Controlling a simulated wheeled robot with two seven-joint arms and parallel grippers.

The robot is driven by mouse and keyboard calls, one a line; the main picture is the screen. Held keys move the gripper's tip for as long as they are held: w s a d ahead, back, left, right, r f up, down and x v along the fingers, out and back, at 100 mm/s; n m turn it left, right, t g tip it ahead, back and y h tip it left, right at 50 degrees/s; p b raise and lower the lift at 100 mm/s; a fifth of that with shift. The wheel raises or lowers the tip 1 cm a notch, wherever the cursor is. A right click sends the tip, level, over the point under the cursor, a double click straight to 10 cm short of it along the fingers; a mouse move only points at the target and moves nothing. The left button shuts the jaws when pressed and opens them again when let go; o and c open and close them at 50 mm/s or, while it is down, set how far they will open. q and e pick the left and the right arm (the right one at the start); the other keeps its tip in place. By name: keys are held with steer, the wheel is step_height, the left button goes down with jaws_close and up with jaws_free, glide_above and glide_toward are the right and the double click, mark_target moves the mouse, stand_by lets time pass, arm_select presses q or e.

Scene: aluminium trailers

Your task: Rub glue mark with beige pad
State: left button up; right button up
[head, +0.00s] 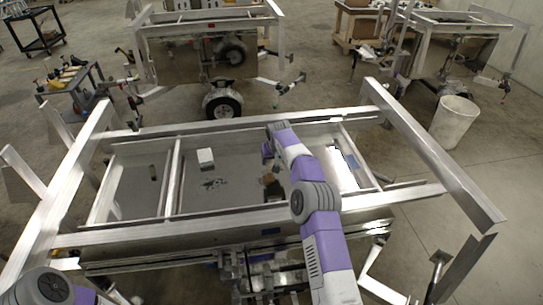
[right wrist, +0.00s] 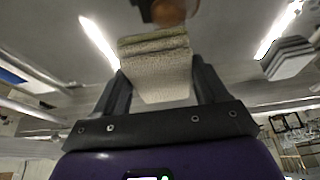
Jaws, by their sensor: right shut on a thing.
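My right gripper (head: 274,192) reaches down inside the trailer bed in the head view. In the right wrist view, its two dark fingers (right wrist: 160,82) are shut on a beige pad (right wrist: 158,62) with a greenish far edge. In the head view, a small brownish patch (head: 268,179) shows at the fingertips; I cannot tell if it is the pad. A dark, blotchy mark (head: 213,184), possibly the glue mark, lies on the grey bed floor left of the gripper, apart from it. My left gripper is not in view.
A white block (head: 205,157) stands on the bed floor behind the mark. Raised aluminium rails (head: 174,178) divide and border the bed. A dark thing with a brown round end (right wrist: 168,12) shows beyond the pad. A white bin (head: 454,122) stands at right.

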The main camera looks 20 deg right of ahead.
steer(key=shift+s+f+b, duration=0.15)
steer(key=shift+f+b, duration=0.45)
steer(key=shift+f, duration=0.15)
steer(key=b, duration=0.4)
glide_above(273, 176)
steer(key=s, duration=0.2)
steer(key=f, duration=0.4)
steer(key=shift+w+a, duration=0.1)
steer(key=shift+w, duration=0.15)
steer(key=shift+f+b, duration=0.4)
steer(key=shift+f, duration=0.65)
steer(key=shift+a, duration=0.1)
